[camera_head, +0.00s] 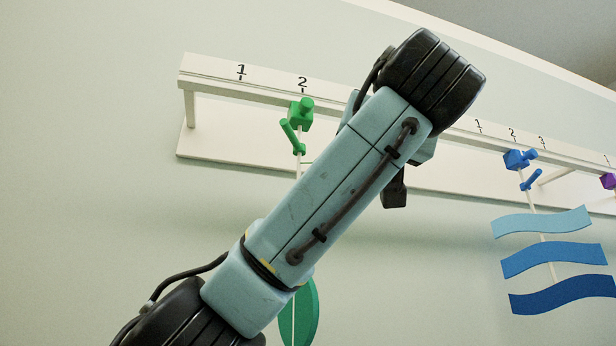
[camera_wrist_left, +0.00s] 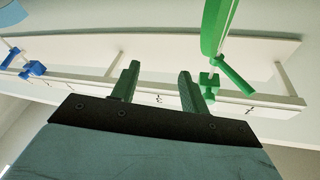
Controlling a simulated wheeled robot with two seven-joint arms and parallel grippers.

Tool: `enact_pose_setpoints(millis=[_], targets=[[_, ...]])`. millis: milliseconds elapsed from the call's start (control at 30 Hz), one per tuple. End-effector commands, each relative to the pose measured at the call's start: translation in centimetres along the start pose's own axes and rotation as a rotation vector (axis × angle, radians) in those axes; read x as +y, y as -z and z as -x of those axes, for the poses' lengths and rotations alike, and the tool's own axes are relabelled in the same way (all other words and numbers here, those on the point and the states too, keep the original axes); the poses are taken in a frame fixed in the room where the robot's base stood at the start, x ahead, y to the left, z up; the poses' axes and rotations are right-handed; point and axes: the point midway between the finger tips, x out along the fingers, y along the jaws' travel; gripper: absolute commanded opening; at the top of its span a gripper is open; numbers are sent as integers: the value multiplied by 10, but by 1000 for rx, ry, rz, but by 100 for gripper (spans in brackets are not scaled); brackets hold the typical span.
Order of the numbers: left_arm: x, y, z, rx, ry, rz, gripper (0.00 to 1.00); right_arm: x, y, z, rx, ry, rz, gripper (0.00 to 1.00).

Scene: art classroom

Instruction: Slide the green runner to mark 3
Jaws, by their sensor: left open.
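The green runner (camera_head: 301,113) sits on the white rail (camera_head: 215,83) just under mark 2, with a green handle (camera_head: 291,135) below it. My left arm covers the rail to its right, and mark 3 is hidden in the head view. In the left wrist view, upside down, my left gripper (camera_wrist_left: 158,75) is open and empty at the rail, with a figure that looks like 3 between its fingers. The green runner (camera_wrist_left: 208,82) is just right of the right finger, outside the jaws; I cannot tell whether they touch. My right gripper is not in view.
A green hanging piece (camera_head: 306,312) is below the runner, partly behind my arm. Further right, a blue runner (camera_head: 518,159) carries wavy blue strips (camera_head: 555,260), and a purple runner (camera_head: 608,181) shows at the edge. The white backboard (camera_head: 225,146) runs along the wall behind the rail.

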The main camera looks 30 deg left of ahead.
Motion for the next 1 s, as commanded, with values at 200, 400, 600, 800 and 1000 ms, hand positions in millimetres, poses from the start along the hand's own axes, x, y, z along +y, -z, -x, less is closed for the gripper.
enact_pose_setpoints(millis=[200, 400, 600, 800, 1000], targets=[[-78, 47, 61, 73, 141, 91, 45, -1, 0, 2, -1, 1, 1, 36], [-96, 55, 67, 83, 174, 113, 45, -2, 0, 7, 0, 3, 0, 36], [-103, 59, 33, 81, 174, 112, 45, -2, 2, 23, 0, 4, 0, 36], [-110, 62, -10, 80, 173, 112, 45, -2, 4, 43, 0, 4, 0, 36], [-115, 65, -42, 82, 171, 110, 45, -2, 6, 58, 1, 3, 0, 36]])
